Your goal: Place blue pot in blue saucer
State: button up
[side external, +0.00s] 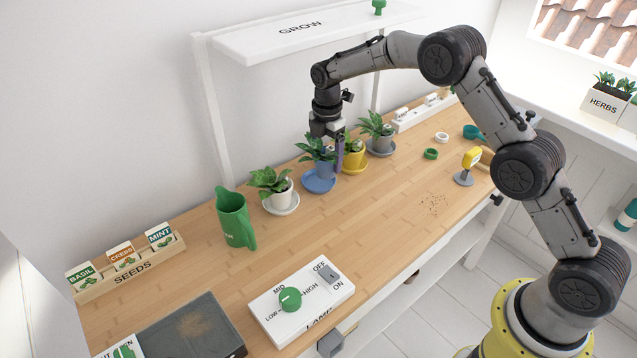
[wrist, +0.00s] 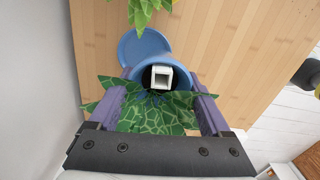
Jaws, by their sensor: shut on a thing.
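The blue pot (side external: 323,169) holds a leafy green plant with a white square piece in it. My gripper (side external: 338,152) is shut on the blue pot, with its purple fingers on either side of it in the wrist view (wrist: 160,98). The blue saucer (side external: 312,185) lies on the desk under the pot in the side view. In the wrist view the saucer (wrist: 139,42) shows past the pot's rim (wrist: 151,67), toward the upper left. The pot covers part of the saucer, and I cannot tell whether they touch.
A yellow pot (side external: 355,159) on a yellow saucer stands close on the right. A white pot (side external: 283,199) on a white saucer and a green jug (side external: 234,218) stand on the left. A grey pot (side external: 381,143) is farther right.

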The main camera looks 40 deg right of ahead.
aim_at(319, 167)
jog(key=w+n, duration=0.2)
jog(key=n, duration=0.1)
jog(key=shift+w+a+r+n, duration=0.15)
jog(key=shift+w+r+n, duration=0.05)
jog(key=shift+n, duration=0.1)
jog(key=shift+w+f+n, duration=0.1)
jog(key=shift+w+n, duration=0.05)
jog(key=shift+n, duration=0.25)
jog(key=shift+f, duration=2.35)
jog(key=shift+f, duration=0.15)
jog(key=o, duration=1.4)
jog(key=shift+r, duration=2.9)
